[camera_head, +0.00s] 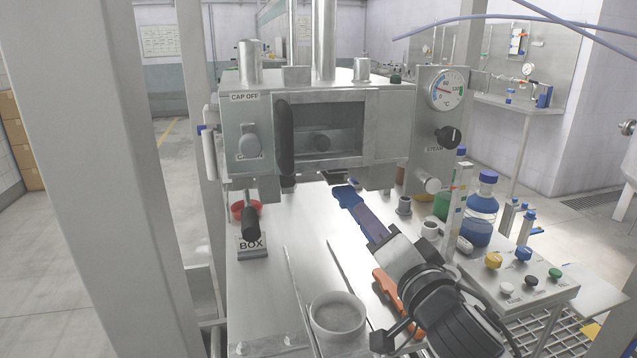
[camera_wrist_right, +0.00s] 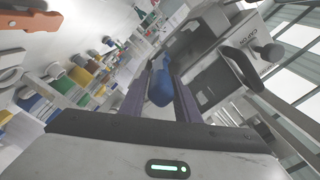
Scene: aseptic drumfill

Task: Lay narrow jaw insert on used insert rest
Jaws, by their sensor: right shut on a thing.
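My right gripper (camera_head: 362,216) reaches in from the lower right above the steel table, below and in front of the cap machine. It is shut on a blue piece (camera_head: 344,193), which I take to be the narrow jaw insert. In the right wrist view the blue piece (camera_wrist_right: 160,86) sits between the two purple fingers and points away from the palm. It appears to be held clear of the table. I cannot pick out the used insert rest for certain. My left gripper is not in view.
The cap machine (camera_head: 387,112) stands over the table's back. A white cup (camera_head: 338,314) and orange-handled tool (camera_head: 384,284) lie near the front. Bottles (camera_head: 480,212) and a button panel (camera_head: 520,272) are at right.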

